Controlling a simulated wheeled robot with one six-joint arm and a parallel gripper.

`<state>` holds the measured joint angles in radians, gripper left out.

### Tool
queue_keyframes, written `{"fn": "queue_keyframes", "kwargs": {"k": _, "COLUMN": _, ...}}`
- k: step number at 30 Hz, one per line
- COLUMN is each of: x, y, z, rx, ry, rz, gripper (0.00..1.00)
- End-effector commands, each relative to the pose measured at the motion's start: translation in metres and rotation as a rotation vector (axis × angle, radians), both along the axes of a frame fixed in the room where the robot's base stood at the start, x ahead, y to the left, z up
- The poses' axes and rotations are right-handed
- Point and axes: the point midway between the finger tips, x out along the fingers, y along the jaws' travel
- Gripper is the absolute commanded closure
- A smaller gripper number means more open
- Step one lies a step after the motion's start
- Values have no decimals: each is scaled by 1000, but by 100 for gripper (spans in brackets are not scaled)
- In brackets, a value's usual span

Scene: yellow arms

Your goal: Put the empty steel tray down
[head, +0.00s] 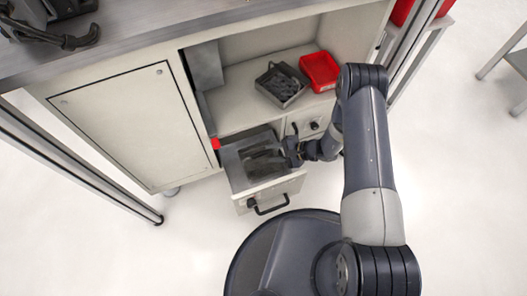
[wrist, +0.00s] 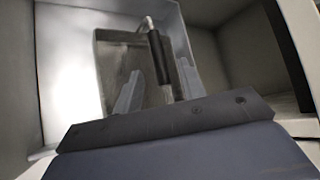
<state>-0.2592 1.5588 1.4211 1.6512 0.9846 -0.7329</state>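The steel tray (head: 258,163) lies low inside the pulled-out drawer (head: 236,185), and it looks empty. It also shows in the wrist view (wrist: 122,62), with a dark bar handle (wrist: 158,58) along its near-right side. My gripper (head: 284,150) reaches into the drawer from the right. In the wrist view its two pale fingers (wrist: 158,90) stand apart on either side of the handle, with a gap visible on both sides. The fingertips look clear of the handle. The tray's underside is hidden.
Above the drawer, an open shelf (head: 238,118) holds a dark tray with things in it (head: 280,85) and a red bin (head: 319,71). A closed door panel (head: 120,122) is at left. The drawer's black handle (head: 268,206) faces my base. The drawer walls are close around my gripper.

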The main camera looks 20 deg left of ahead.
Motion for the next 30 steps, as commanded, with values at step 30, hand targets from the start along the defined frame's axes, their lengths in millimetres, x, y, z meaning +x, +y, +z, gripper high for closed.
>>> {"fn": "queue_keyframes", "kwargs": {"k": 30, "x": 4, "y": -47, "z": 30, "rx": -1, "ry": 0, "rz": 1, "gripper": 61}}
